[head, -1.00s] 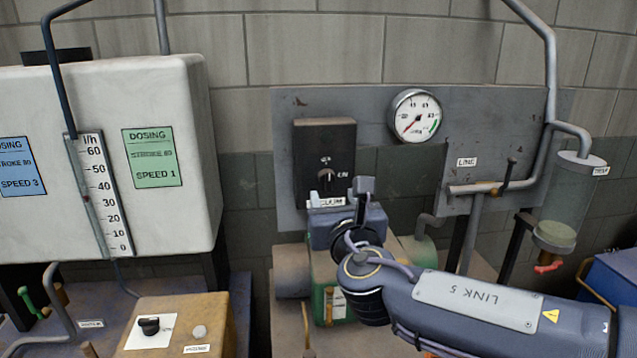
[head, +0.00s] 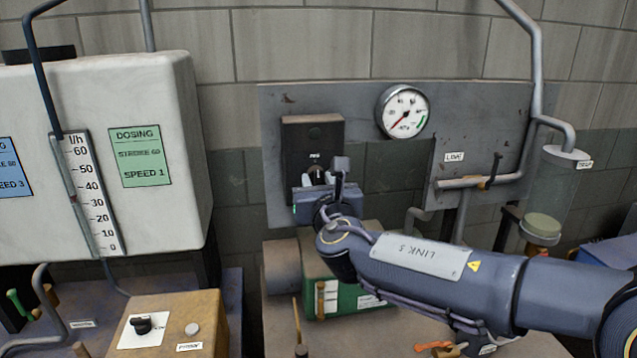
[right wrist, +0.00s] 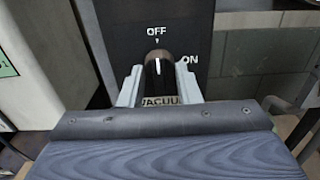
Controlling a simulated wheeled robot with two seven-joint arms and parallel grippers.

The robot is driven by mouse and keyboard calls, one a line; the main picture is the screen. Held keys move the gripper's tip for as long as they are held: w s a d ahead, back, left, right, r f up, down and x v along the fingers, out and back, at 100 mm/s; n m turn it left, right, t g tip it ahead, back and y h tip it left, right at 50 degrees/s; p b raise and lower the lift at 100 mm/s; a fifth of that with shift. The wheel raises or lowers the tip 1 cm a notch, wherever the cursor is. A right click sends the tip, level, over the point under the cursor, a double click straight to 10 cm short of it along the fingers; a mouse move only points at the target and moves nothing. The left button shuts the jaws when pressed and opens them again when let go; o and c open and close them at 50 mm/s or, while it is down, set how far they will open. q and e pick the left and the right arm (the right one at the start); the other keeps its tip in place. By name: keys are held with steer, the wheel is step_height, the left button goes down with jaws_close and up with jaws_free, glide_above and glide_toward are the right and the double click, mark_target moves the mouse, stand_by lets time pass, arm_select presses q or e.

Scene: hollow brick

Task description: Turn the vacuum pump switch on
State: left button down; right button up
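The vacuum pump switch is a black rotary knob (right wrist: 160,70) on a dark box (head: 313,143) on the grey wall panel. In the right wrist view its white pointer line stands about upright, towards the OFF mark (right wrist: 157,31); the ON mark (right wrist: 189,59) is to its right. My right gripper (right wrist: 158,82) is at the knob, one finger on each side. The fingers look apart, and I cannot tell whether they touch the knob. In the head view my right gripper (head: 318,180) hides the label below the knob. My left gripper is not in view.
A round gauge (head: 403,111) is on the panel, right of the switch box. A pipe with a valve handle (head: 490,180) runs further right. A white tank (head: 170,120) stands at left. A yellow box with a black knob (head: 142,325) is at lower left.

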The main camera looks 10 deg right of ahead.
steer(key=shift+c, duration=0.8)
steer(key=m+b, duration=1)
steer(key=b, duration=0.1)
steer(key=m+b, duration=0.5)
steer(key=shift+a, duration=0.25)
steer(key=shift+r+m+b, duration=0.15)
steer(key=shift+m+b, duration=0.95)
steer(key=shift+m, duration=0.4)
steer(key=o, duration=1)
steer(key=shift+c, duration=0.2)
steer(key=shift+r, duration=0.1)
